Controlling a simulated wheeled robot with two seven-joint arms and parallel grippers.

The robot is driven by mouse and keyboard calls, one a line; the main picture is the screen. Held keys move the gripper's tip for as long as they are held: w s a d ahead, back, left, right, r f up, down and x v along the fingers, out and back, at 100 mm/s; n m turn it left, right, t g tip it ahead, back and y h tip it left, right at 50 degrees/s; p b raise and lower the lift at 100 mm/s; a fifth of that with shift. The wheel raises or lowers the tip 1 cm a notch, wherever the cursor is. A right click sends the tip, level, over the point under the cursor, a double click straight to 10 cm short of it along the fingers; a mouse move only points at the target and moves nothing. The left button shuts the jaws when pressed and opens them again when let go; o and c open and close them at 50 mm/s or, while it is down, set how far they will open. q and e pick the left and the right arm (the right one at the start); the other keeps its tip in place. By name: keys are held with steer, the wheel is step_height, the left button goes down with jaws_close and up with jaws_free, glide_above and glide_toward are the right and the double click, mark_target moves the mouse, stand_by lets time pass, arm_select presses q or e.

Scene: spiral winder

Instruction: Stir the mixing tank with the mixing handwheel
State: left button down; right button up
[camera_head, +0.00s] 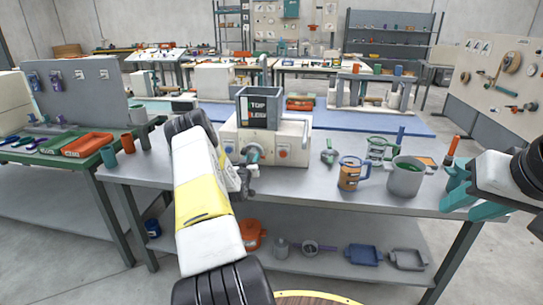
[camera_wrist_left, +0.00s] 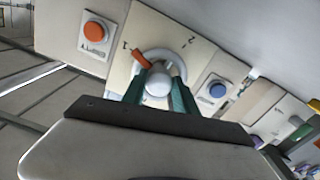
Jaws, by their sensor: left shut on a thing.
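A white machine (camera_head: 290,130) stands on the grey workbench, with a grey open-topped tank (camera_head: 258,108) labelled "TOP LOW" on it. A round control on the machine's front (camera_head: 253,153) is partly covered by my left arm. The left wrist view shows it as a pale round knob (camera_wrist_left: 157,84) with an orange-red pointer, on a panel marked 1 and 2. My left gripper (camera_wrist_left: 158,88) has its teal fingers on both sides of this knob, shut on it. My right gripper (camera_head: 457,187) is open and empty above the bench's right end.
An orange-blue mug (camera_head: 351,173), a grey pot (camera_head: 405,177) and a green-handled scoop (camera_head: 328,155) stand right of the machine. An orange button (camera_wrist_left: 96,29) and a blue button (camera_wrist_left: 217,90) flank the knob. Trays and tools lie on the lower shelf (camera_head: 340,240).

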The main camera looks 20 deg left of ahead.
arm_select(q)
steer(key=m, duration=0.4)
steer(key=shift+m, duration=0.3)
steer(key=m, duration=0.4)
steer(key=shift+a+m, duration=0.15)
steer(key=shift+m, duration=0.15)
steer(key=m, duration=0.4)
steer(key=shift+a+r+m, duration=0.1)
steer(key=shift+m, duration=1.7)
steer(key=shift+s+m, duration=0.1)
steer(key=shift+m, duration=0.2)
steer(key=c, duration=1)
jaws_free()
steer(key=shift+o, duration=0.2)
